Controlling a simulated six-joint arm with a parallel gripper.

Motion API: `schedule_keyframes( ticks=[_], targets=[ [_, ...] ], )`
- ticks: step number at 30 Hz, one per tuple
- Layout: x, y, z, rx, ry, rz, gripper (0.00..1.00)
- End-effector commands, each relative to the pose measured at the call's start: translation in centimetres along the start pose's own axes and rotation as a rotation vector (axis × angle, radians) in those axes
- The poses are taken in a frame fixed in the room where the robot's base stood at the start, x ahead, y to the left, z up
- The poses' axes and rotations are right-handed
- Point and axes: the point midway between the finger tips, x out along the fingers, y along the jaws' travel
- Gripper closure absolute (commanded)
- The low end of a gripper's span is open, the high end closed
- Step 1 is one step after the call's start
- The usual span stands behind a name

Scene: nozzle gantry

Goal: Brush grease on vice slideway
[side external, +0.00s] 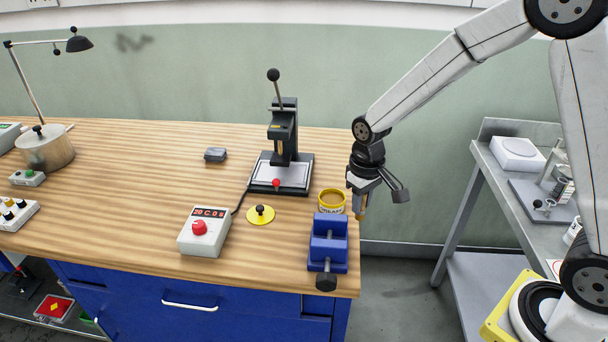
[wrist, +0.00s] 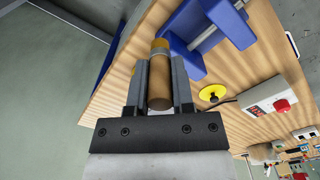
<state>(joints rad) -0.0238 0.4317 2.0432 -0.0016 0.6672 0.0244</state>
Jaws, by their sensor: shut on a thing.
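My gripper (side external: 361,190) is shut on a brush (side external: 360,208) with a wooden handle. In the wrist view the handle (wrist: 159,92) lies between the two fingers (wrist: 160,70), with the ferrule and yellowish end pointing away from the camera. The blue vice (side external: 328,240) stands at the bench's front right corner, its screw rod facing front. It also shows at the top of the wrist view (wrist: 190,44). An open yellow grease tin (side external: 331,203) sits just behind the vice. The brush hangs in the air to the right of the tin and vice, apart from both.
A black lever press (side external: 284,150) stands behind the tin. A yellow disc with a black knob (side external: 260,214) and a grey control box (side external: 204,232) lie left of the vice. The bench's right edge is close to the vice. A grey side table (side external: 500,190) stands right.

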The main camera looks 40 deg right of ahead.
Motion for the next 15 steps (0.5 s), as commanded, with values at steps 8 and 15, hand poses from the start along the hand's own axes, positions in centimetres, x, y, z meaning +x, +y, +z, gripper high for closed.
schedule_keyframes(
  ticks=[8,15],
  targets=[
    [-0.6,-3.2,-0.3,-0.001,0.002,0.0,1.0],
    [-0.5,-3.6,-0.4,0.001,0.001,0.0,1.0]
  ],
)
